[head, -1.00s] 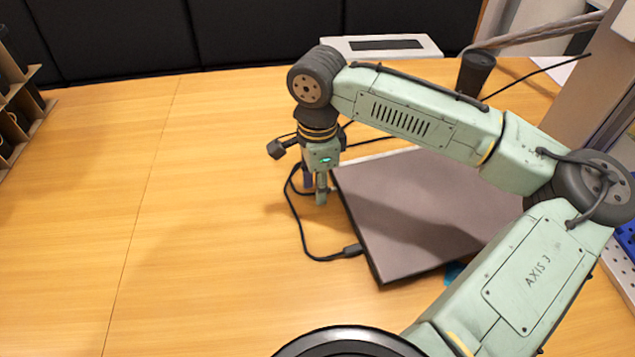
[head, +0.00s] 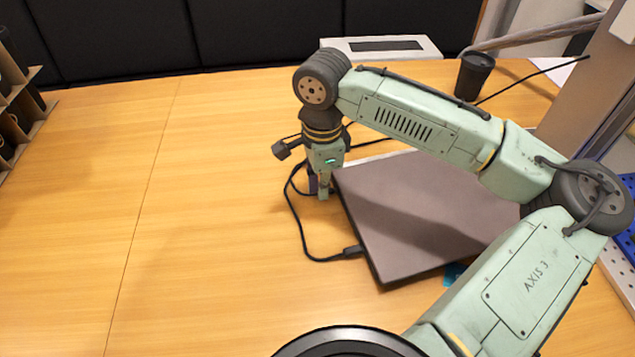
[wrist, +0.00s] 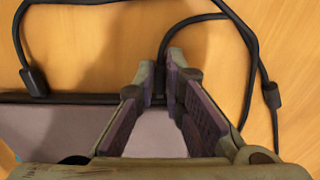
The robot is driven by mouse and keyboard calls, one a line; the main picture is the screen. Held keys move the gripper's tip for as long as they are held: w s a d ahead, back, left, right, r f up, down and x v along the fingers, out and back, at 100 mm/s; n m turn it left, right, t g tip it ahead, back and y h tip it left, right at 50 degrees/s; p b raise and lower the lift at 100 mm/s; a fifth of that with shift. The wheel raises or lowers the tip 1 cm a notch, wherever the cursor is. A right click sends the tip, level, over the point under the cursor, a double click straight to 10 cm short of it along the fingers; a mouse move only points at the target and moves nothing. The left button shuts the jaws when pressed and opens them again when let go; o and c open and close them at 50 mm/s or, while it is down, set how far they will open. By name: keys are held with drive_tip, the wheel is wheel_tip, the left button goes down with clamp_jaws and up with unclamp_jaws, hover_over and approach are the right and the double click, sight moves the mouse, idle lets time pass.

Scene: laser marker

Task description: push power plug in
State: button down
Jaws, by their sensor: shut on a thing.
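A closed dark grey laptop (head: 430,215) lies on the wooden table; its edge (wrist: 75,98) also shows in the wrist view. My gripper (head: 322,190) points down at the laptop's left edge, near its far corner. In the wrist view its fingers (wrist: 166,88) are closed together on the black power plug (wrist: 160,75), at the laptop edge. The plug is mostly hidden between the fingers, and its black cable runs away from the laptop. I cannot tell how deep the plug sits in the port.
Another black cable connector (head: 352,251) meets the laptop's left edge nearer to me. A black cable lump (wrist: 271,95) lies right in the wrist view. A dark cup (head: 475,75) and a white box (head: 380,47) stand behind.

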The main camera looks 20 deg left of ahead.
drive_tip(key=shift+w+d, duration=0.15)
drive_tip(key=shift+d, duration=0.15)
drive_tip(key=c, duration=1.7)
unclamp_jaws()
drive_tip(key=shift+o, duration=0.2)
wheel_tip(320, 180, up, 12)
